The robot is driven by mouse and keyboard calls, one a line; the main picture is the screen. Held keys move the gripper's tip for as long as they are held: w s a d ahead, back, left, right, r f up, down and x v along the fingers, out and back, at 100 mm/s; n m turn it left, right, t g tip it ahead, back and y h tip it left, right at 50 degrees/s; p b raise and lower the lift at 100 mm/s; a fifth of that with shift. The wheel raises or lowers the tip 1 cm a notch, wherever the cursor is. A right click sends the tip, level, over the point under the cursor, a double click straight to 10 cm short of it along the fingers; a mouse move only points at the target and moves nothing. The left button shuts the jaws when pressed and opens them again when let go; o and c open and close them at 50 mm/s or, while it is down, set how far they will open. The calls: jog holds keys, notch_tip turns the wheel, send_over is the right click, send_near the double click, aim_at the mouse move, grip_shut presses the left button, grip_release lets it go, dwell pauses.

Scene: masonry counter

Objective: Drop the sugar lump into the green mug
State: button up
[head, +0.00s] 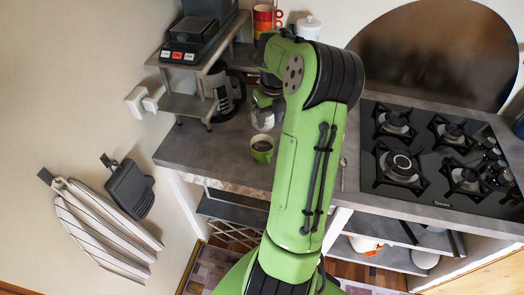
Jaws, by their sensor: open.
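The green mug (262,149) stands upright on the grey counter, left of my arm, with dark contents showing inside its rim. My gripper (262,124) is small in the head view, beyond the mug and just above it in the picture, partly hidden by my own arm. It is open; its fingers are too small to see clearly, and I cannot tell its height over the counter. I cannot make out the sugar lump anywhere; it may be hidden behind my arm or too small to see.
A black gas hob (436,160) fills the counter's right side. A glass coffee pot (229,92) stands back left by a metal shelf (188,104) carrying a black scale (190,45). Striped mugs (263,19) and a white jar (308,28) are behind. Counter left of the mug is clear.

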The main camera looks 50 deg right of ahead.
notch_tip(320, 180, up, 11)
jog(key=s+p, duration=0.1)
jog(key=shift+s+a+r, duration=0.15)
jog(key=shift+a+r, duration=0.05)
jog(key=shift+a, duration=0.1)
